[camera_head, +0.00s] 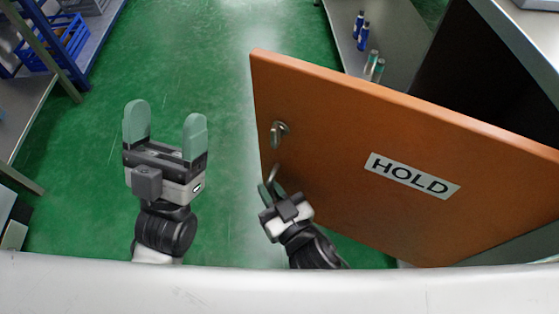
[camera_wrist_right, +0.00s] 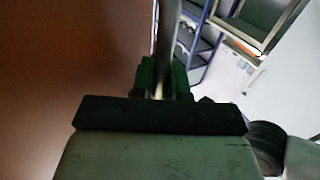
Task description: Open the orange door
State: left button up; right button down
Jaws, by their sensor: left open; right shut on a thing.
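The orange door (camera_head: 345,125) stands ajar on the right of the head view, with a HOLD label (camera_head: 412,176) on its face. A dark gap shows behind it. A metal lock or latch piece (camera_head: 279,132) is near its left edge, and a metal handle (camera_head: 273,174) is lower down. My right gripper (camera_head: 268,188) is shut on the handle. In the right wrist view its green fingers (camera_wrist_right: 161,78) close around a metal bar, beside the dark orange door surface (camera_wrist_right: 70,60). My left gripper (camera_head: 166,122) is open and empty, left of the door and apart from it.
A shelf (camera_head: 400,60) with small bottles (camera_head: 361,30) stands behind the door. A blue rack with a blue crate (camera_head: 65,38) is at the upper left. The green floor (camera_head: 195,60) between them is clear. A pale surface edge (camera_head: 270,285) crosses the bottom.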

pick_arm(q)
jog(key=w+f+g+y+p, duration=0.4)
jog(key=w+f+g, duration=0.1)
jog(key=f+g, duration=0.55)
jog(key=s+a+f+n+g+y+p, duration=0.1)
jog(key=s+a+f+g+y+p, duration=0.2)
jog(key=s+f+g, duration=0.6)
jog(key=shift+s+a+f+g+p, duration=0.4)
jog(key=shift+s+a+g+p, duration=0.25)
jog(key=shift+a+g, duration=0.75)
pick_arm(e)
jog(key=s+n+g+y, duration=0.6)
jog(key=s+g, duration=0.1)
jog(key=s, duration=1.7)
jog(key=shift+n+g+y, duration=0.4)
pick_arm(q)
jog(key=shift+s+d, duration=0.1)
jog(key=shift+d, duration=0.15)
pick_arm(e)
jog(key=shift+a, duration=0.1)
jog(key=c, duration=1.1)
grip_release()
jog(key=shift+c, duration=0.2)
